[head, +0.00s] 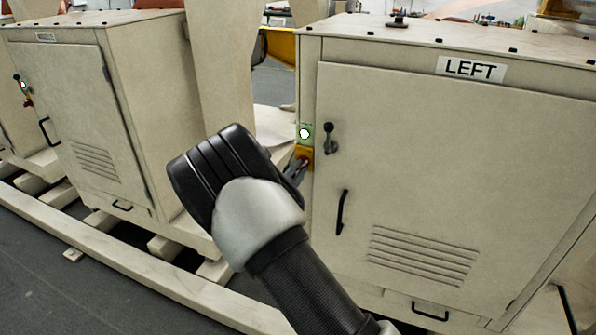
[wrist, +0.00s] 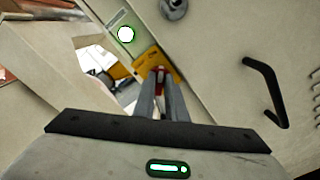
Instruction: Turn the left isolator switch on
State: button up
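The isolator switch has a yellow plate (head: 304,152) on the left edge of the cabinet front marked LEFT (head: 471,68). The plate also shows in the wrist view (wrist: 147,60). Its red handle (wrist: 160,73) is between the tips of my gripper (wrist: 158,80), and the fingers are close together on it. The fingers hide part of the handle, so its exact angle is hard to tell. In the head view, my gripper (head: 299,168) reaches the switch from the lower left. A lamp (head: 304,132) with a green rim glows just above the switch.
A small dark latch handle (head: 329,138) sits right of the lamp. A black door handle (head: 342,212) sticks out lower right of the switch; it also shows in the wrist view (wrist: 266,90). Another cabinet (head: 85,110) stands at the left, with a gap between the two.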

jog(key=o, duration=0.4)
jog(key=shift+c, duration=0.2)
jog(key=shift+s, duration=0.1)
jog(key=v, duration=1.7)
jog(key=shift+p, duration=0.45)
jog(key=shift+s, duration=0.1)
